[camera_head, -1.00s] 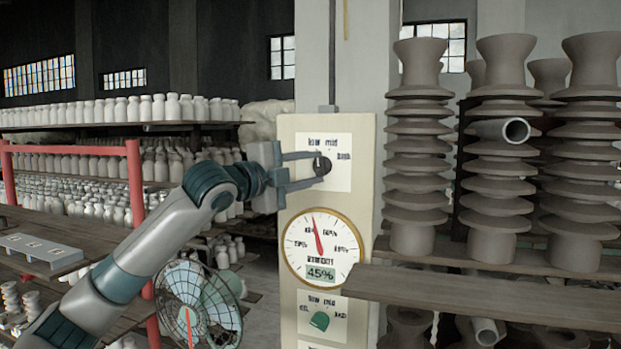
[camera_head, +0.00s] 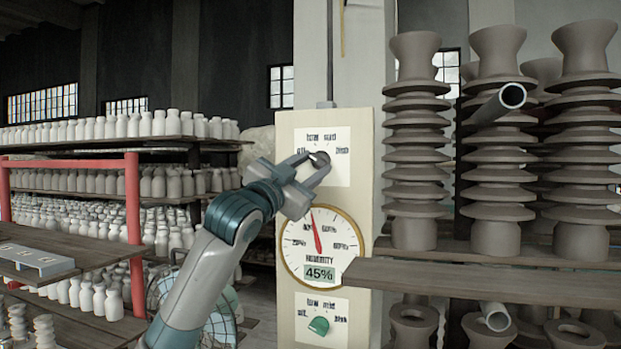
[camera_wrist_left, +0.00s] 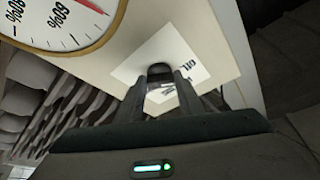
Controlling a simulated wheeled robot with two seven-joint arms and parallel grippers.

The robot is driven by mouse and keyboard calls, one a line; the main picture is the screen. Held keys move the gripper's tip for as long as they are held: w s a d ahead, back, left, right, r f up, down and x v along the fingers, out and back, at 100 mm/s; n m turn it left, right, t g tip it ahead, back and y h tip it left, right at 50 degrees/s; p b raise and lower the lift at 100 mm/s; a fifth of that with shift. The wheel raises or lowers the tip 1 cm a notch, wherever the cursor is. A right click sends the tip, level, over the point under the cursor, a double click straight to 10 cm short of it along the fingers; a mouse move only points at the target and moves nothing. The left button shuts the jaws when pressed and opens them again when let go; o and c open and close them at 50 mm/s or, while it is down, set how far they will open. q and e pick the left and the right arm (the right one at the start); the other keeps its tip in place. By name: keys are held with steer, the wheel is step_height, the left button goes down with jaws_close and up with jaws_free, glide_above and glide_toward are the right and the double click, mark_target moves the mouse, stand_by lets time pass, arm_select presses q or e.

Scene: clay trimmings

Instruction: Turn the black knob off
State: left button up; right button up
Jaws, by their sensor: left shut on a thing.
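The black knob (camera_head: 320,158) sits on a white label (camera_head: 340,140) near the top of a cream panel (camera_head: 368,200). My left gripper (camera_head: 318,163) reaches up to it from the lower left, its two fingers shut on the knob, one on each side. The fingers cover part of the label, and "off" shows just left of them. In the left wrist view the knob (camera_wrist_left: 160,70) is between the fingertips. The right gripper is not in view.
Below the knob are a humidity dial (camera_head: 320,246) reading 45% and a green knob (camera_head: 318,326). Stacked grey insulators (camera_head: 415,150) and a wooden shelf (camera_head: 480,290) stand to the right. A fan (camera_head: 215,325) is behind my left arm.

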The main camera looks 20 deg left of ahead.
arm_select(q)
steer(key=shift+d+f+n+t+y+b, duration=0.15)
steer(key=shift+n+y+b, duration=0.15)
steer(key=shift+n, duration=0.4)
steer(key=shift+f+n+t+y+b, duration=0.15)
steer(key=shift+n+y+b, duration=0.1)
steer(key=shift+n, duration=0.45)
steer(key=shift+r, duration=0.1)
steer(key=o, duration=1.1)
steer(key=shift+c, duration=0.2)
steer(key=shift+s, duration=0.15)
